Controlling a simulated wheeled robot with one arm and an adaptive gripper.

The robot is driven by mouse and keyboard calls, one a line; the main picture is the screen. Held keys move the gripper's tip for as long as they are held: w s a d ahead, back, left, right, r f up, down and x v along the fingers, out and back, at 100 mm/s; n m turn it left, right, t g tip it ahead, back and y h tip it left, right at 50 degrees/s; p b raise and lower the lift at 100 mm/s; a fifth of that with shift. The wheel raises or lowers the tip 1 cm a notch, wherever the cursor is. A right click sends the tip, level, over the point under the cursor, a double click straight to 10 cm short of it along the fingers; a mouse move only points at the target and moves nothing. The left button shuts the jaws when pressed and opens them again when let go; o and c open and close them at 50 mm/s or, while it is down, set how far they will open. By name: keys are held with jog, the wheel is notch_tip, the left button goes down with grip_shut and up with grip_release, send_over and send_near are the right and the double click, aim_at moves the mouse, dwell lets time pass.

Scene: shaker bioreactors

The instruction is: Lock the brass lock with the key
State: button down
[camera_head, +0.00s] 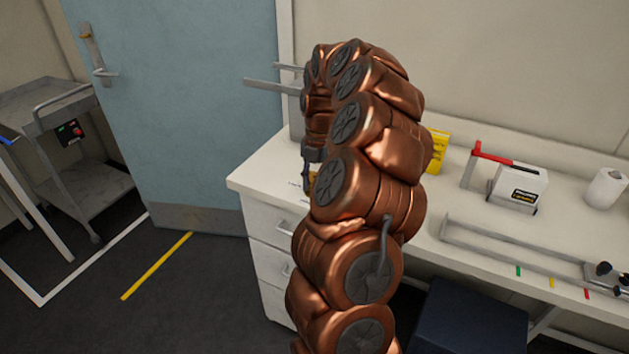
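My copper-coloured arm rises through the middle of the view and bends over at the top, blocking much of the bench behind it. My gripper (307,172) points down at the arm's left side, over the left part of the white bench. Only a dark part of it shows, so I cannot tell whether it is open or shut. I cannot make out a key.
The white bench (262,180) has drawers below. On its right are a white device with a red lever (518,188), a yellow rack (438,150), a paper roll (604,188) and a grey metal frame (500,240). A blue door (190,110) and metal cart (60,110) are left.

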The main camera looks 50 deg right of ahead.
jog(key=c, duration=0.7)
grip_release()
notch_tip(320, 180, up, 12)
jog(key=d, duration=0.1)
jog(key=shift+w+d, duration=0.3)
